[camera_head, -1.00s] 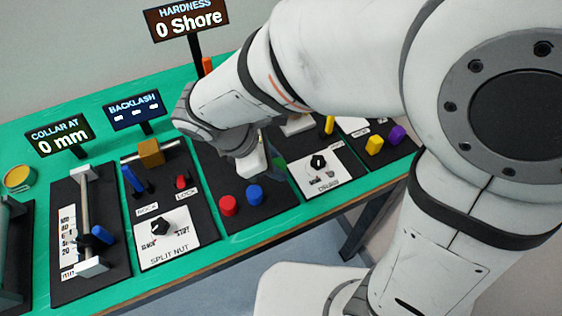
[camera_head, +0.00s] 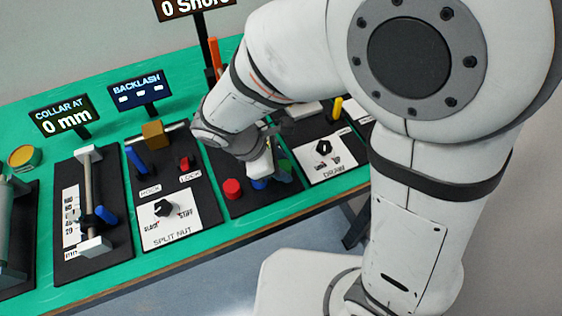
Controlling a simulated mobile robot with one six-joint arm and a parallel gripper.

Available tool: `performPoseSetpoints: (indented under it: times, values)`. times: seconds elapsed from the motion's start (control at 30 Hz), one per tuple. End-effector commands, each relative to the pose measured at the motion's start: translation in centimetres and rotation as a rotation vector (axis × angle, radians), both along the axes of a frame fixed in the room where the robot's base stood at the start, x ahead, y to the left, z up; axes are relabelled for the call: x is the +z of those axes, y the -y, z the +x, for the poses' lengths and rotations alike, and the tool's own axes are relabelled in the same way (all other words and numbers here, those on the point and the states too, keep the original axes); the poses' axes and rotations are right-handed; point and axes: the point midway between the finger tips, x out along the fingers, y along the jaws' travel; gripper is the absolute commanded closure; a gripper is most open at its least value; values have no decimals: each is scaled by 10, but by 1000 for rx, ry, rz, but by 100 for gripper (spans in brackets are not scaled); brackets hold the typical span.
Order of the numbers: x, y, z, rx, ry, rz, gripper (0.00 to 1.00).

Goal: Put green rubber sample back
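The green rubber sample (camera_head: 285,168) is a small dark green block, partly hidden, at the lower right side of my gripper (camera_head: 272,170). It keeps its place against the gripper in both frames, as if held. The fingers are mostly hidden behind the white gripper body. My gripper is low over the front of the black hardness panel, just behind and above the blue sample (camera_head: 259,184). The red sample (camera_head: 232,189) stands to its left. Any gap between the green sample and the panel cannot be made out.
The hardness display (camera_head: 195,8) stands behind my arm, its top cut off. The split nut panel (camera_head: 168,218) is to the left and the draw panel (camera_head: 325,160) to the right. An orange upright (camera_head: 215,58) stands behind my wrist. My arm covers the right side.

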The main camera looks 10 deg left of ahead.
Motion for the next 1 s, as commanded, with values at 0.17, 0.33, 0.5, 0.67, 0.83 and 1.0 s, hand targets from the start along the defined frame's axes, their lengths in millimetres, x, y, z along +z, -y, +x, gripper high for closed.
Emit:
performPoseSetpoints:
  times: [0.17,0.33,0.5,0.67,0.83,1.0]
  values:
    - [0,0,0,-1,0,0,47]
    - [0,0,0,-1,0,0,46]
    - [6,-1,0,-1,0,0,46]
    - [29,-14,-5,0,3,4,46]
    - [61,-33,-12,1,2,4,46]
    - [88,-47,-19,-1,2,2,46]
